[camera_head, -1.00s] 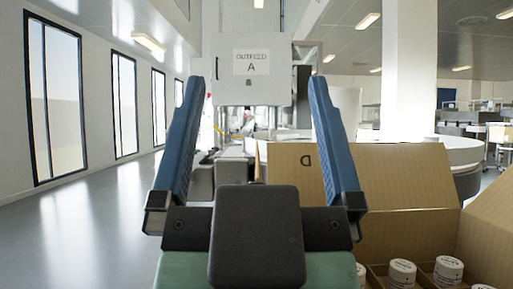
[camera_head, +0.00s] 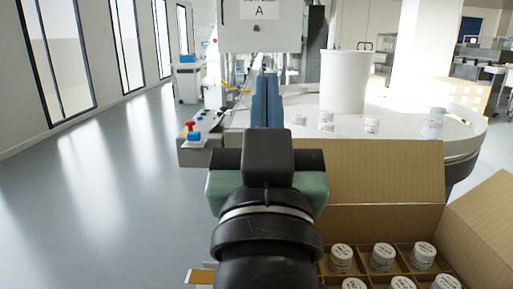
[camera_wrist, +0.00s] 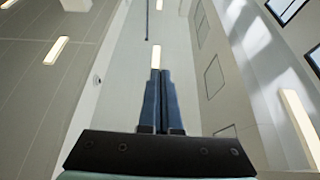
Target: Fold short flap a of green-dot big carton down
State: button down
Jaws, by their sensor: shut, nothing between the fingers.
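The big carton (camera_head: 395,216) stands open at the lower right in the head view, cut off by the frame. Its far flap (camera_head: 380,170) stands up and its right flap (camera_head: 487,228) leans outward. White-lidded jars (camera_head: 382,257) sit in its divided compartments. I see no green dot, and I cannot tell which flap is a. My gripper (camera_head: 266,80) has its blue fingers together, empty, pointing up and away at the left of the far flap. The wrist view also shows the gripper (camera_wrist: 161,76) with its fingers together against ceiling and walls; no carton shows there.
A round white table (camera_head: 400,125) with a white cylinder (camera_head: 345,82) and small jars is behind the carton. A control box (camera_head: 196,134) with a red button stands left of my gripper. The floor (camera_head: 90,200) at left is clear.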

jog(key=w+g+h+p, duration=0.1)
jog(key=w+g+p, duration=0.4)
jog(key=p, duration=0.7)
notch_tip(320, 180, down, 7)
jog(key=n+g+h+p, duration=0.2)
jog(key=n+p, duration=0.1)
jog(key=p, duration=0.1)
jog(key=s+a+f+n+t+h, duration=0.1)
jog(key=s+a+f+n, duration=0.75)
jog(key=f+n, duration=0.4)
jog(key=w+d+r+n+p, duration=0.1)
jog(key=w+d+r+p, duration=0.1)
jog(key=w+d, duration=0.4)
jog(key=shift+a+p+x, duration=0.25)
jog(key=shift+p+x, duration=0.25)
jog(key=shift+x, duration=1.6)
jog(key=shift+d+r, duration=0.15)
jog(key=shift+r, duration=0.1)
